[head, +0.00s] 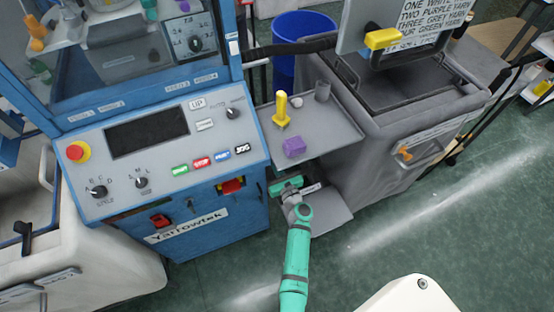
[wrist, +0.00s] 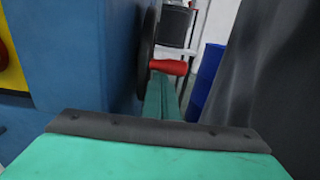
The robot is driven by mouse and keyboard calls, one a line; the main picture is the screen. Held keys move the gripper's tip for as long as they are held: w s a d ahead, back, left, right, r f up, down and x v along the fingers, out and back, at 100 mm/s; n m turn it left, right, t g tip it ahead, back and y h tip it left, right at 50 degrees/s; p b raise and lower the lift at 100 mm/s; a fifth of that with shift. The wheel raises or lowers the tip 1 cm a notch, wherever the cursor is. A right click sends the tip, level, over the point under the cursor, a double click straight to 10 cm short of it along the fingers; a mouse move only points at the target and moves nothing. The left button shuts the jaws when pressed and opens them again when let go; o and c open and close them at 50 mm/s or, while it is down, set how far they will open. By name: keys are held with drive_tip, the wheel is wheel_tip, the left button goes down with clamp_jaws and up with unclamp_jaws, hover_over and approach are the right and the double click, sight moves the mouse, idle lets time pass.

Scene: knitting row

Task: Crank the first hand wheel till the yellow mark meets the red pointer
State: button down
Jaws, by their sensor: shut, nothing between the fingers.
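In the wrist view a dark hand wheel (wrist: 147,50) is seen nearly edge-on at the right side of the blue machine. Its red handle (wrist: 169,67) sticks out to the right. My gripper's teal fingers (wrist: 164,88) are shut and empty, pointing at the handle; the handle shows at their tips, and I cannot tell whether they touch. In the head view my gripper (head: 286,187) is low beside the machine's right side, by the grey cart. The wheel is hidden in the head view. I cannot make out a yellow mark or red pointer on the wheel.
The blue machine (head: 200,229) stands left of my gripper. A grey cart (head: 376,130) is close on the right, its side shelf (head: 330,133) holding yellow and purple items. A blue barrel (wrist: 207,82) stands beyond the handle. Green floor is open at right.

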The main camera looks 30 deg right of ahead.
drive_tip(key=shift+d+f, duration=0.1)
drive_tip(key=shift+f, duration=0.05)
drive_tip(key=s+a+f, duration=0.1)
drive_tip(key=s, duration=0.8)
wheel_tip(320, 180, up, 12)
drive_tip(key=s+n+g, duration=0.2)
drive_tip(key=n, duration=3.4)
drive_tip(key=w+d+f, duration=0.1)
drive_tip(key=w+f, duration=0.4)
drive_tip(key=w, duration=0.5)
drive_tip(key=shift+d+f, duration=0.2)
